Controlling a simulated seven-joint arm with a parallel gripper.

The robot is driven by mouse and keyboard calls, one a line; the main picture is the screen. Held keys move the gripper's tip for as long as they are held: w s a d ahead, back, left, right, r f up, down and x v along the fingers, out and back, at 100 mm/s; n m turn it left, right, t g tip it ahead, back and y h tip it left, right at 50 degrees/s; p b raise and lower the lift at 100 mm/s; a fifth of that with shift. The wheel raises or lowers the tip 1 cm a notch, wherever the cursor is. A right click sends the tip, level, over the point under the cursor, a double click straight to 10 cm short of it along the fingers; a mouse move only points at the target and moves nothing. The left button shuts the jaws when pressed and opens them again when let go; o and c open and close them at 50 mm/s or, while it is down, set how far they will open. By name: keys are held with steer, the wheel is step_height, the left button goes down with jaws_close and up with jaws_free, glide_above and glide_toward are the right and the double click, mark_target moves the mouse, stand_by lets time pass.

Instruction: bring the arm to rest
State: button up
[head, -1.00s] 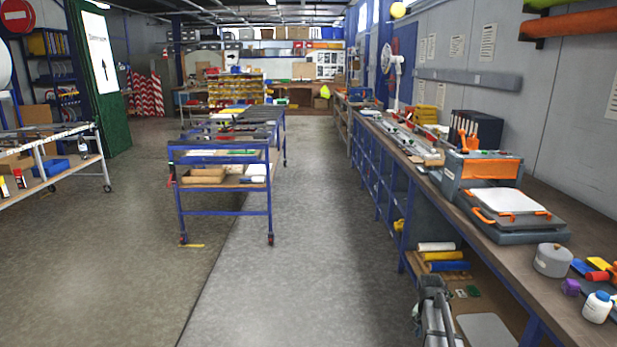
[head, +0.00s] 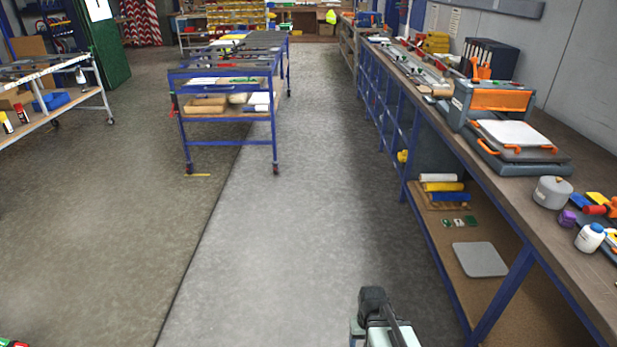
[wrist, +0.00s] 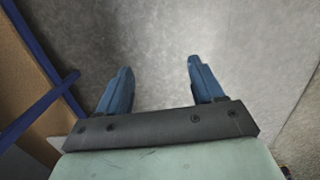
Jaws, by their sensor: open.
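My gripper (wrist: 158,72) is open in the wrist view. Its two blue fingers stand well apart with only grey floor between them, and it holds nothing. In the head view part of my arm shows at the bottom edge, right of the middle, over the floor and left of the long workbench. The fingers themselves cannot be made out in the head view.
The long workbench (head: 590,262) runs down the right side, with a lower shelf (head: 478,230) holding rolls and a grey plate. A blue wheeled trolley (head: 228,143) stands ahead. Another table (head: 75,105) is at left. The floor (head: 290,250) between is clear.

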steer(key=s+f+g, duration=0.2)
steer(key=s+f, duration=0.5)
steer(key=s, duration=0.5)
steer(key=s+f+g, duration=0.3)
steer(key=s+f, duration=0.5)
steer(key=s, duration=0.5)
steer(key=shift+f+g, duration=0.3)
steer(key=shift+s, duration=0.1)
